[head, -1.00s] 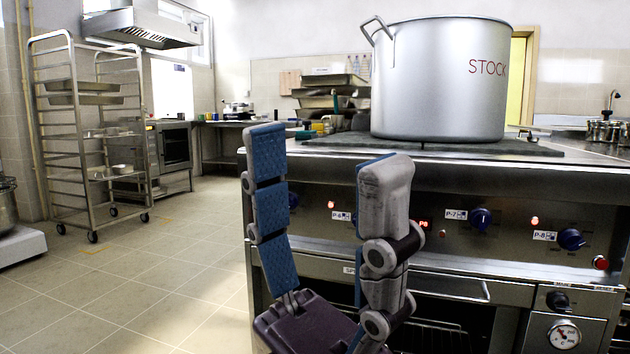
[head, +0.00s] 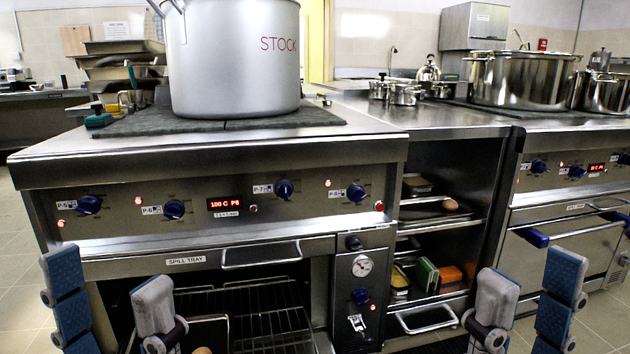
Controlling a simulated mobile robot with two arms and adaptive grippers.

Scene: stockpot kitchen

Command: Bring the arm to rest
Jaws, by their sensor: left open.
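My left gripper (head: 108,290) is at the lower left, in front of the stove. Its two blue-padded fingers point up and stand apart, with nothing between them. My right gripper (head: 530,300) is at the lower right, in front of the open shelves and the right-hand stove. Its fingers also point up and stand apart, empty. Both grippers are below the stovetops and hold nothing. The lower parts of both are cut off by the picture's bottom edge.
A large pot marked STOCK (head: 235,65) stands on the stove's dark top. The oven (head: 240,315) below shows wire racks. Open shelves (head: 440,205) hold trays and containers. A steel pot (head: 520,80) stands on the right-hand stove. Floor shows at the left edge.

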